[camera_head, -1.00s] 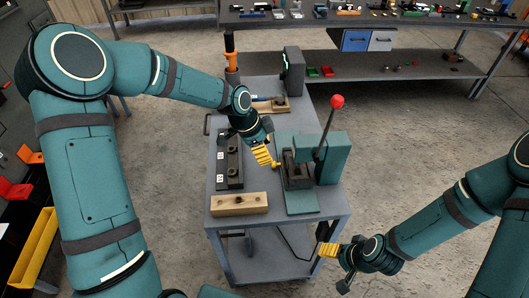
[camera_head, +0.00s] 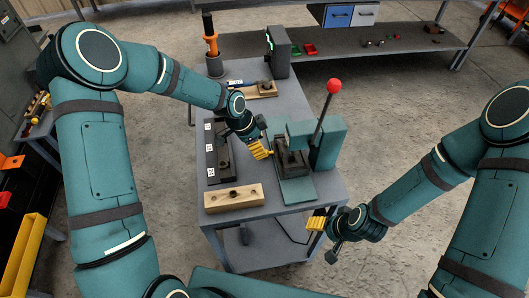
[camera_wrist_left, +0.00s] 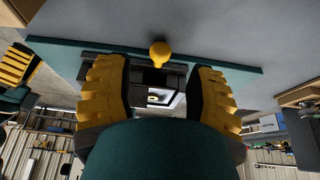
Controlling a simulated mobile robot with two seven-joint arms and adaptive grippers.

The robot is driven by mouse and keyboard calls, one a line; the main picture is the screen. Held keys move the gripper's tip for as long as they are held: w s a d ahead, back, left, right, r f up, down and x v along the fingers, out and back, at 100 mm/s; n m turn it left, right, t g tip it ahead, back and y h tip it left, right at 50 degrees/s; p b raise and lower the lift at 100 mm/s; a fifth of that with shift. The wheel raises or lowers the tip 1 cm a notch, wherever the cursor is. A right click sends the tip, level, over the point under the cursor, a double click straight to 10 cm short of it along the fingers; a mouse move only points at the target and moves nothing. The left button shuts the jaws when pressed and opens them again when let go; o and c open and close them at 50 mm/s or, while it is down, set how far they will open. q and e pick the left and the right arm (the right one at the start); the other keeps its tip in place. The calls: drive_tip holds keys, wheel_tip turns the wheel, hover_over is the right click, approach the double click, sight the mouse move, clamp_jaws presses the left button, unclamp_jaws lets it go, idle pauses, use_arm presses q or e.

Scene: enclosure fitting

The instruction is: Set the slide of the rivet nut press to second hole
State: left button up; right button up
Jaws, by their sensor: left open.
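The teal rivet nut press (camera_head: 328,145) stands on the grey cart, with a red-balled lever (camera_head: 334,86) tilted up. Its dark slide block (camera_head: 291,163) sits on the teal base. My left gripper (camera_head: 262,150) is at the block's left side. In the left wrist view its yellow fingers (camera_wrist_left: 160,95) are open and apart. A yellow knob (camera_wrist_left: 160,52) shows between and beyond the fingertips, in front of dark parts of the press; I cannot tell whether anything touches it. The slide's hole position cannot be read. My right gripper (camera_head: 317,222) hangs beyond the cart's front right edge, its finger gap unclear.
A dark plate (camera_head: 219,168) with white number labels lies left of the press on the cart (camera_head: 265,222). A wooden block (camera_head: 233,197) with holes lies at the front. A dark upright device (camera_head: 279,52) and an orange-handled tool (camera_head: 210,42) stand at the back.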

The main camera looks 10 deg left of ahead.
use_arm(q)
drive_tip(key=x, duration=0.5)
clamp_jaws()
